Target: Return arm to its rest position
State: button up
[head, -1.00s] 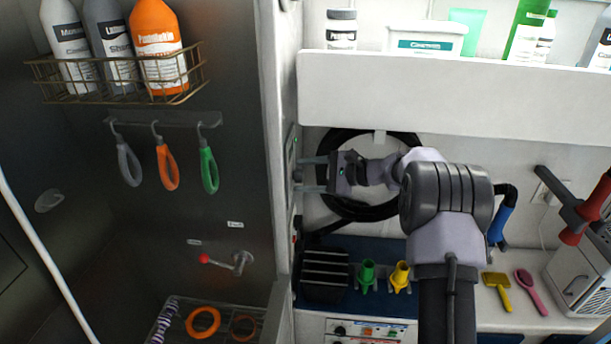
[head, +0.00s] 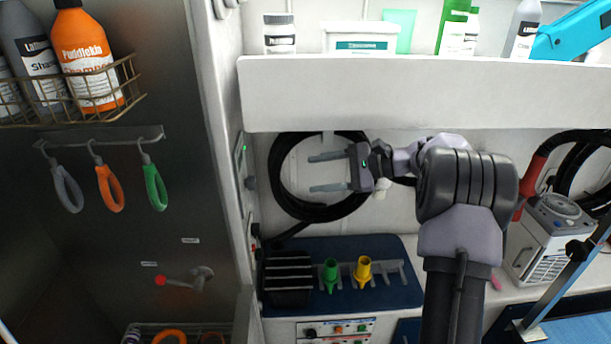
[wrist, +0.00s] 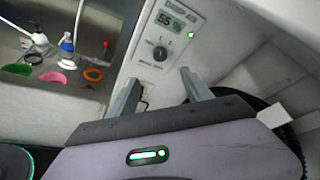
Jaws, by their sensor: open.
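My gripper (head: 326,173) is open and empty in the head view. Its two fingers point left, in front of the coiled black hose (head: 284,190) on the back wall. In the wrist view my gripper (wrist: 162,92) also shows open, with nothing between its fingers. A control panel with a lit display and a knob (wrist: 160,53) lies beyond the fingertips there. The same panel (head: 241,160) shows edge-on in the head view, left of the fingertips and apart from them. My arm reaches up from the lower right, bent at the elbow.
A white shelf (head: 400,95) with bottles and a tub overhangs above my arm. Green (head: 331,274) and yellow (head: 363,270) nozzles stand on the blue mat (head: 400,290) below. A white boxy appliance (head: 545,240) stands at right. Grooming loops hang at left.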

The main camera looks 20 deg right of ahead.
dwell(0.3)
jog(key=s+a+f+n+g+h+b, duration=0.25)
jog(key=s+a+b, duration=0.25)
jog(key=s+a, duration=0.25)
jog(key=s+a+f+n+g+h+b, duration=0.2)
jog(key=s+a+f+n+b, duration=0.1)
jog(key=s+a+b, duration=0.4)
jog(key=s+a+f+n+t+h+b, duration=0.1)
jog(key=s+f+n+h+b, duration=0.1)
jog(key=s+f, duration=0.5)
jog(key=s+a+f+n+t+h+b, duration=0.1)
jog(key=s+f+b, duration=0.5)
jog(key=s, duration=0.7)
jog(key=a+n+h, duration=0.1)
jog(key=n+h, duration=0.1)
jog(key=n, duration=0.1)
jog(key=shift+a+f+h, duration=0.2)
jog(key=shift+f+h, duration=0.15)
jog(key=shift+s, duration=0.1)
jog(key=shift+c, duration=0.5)
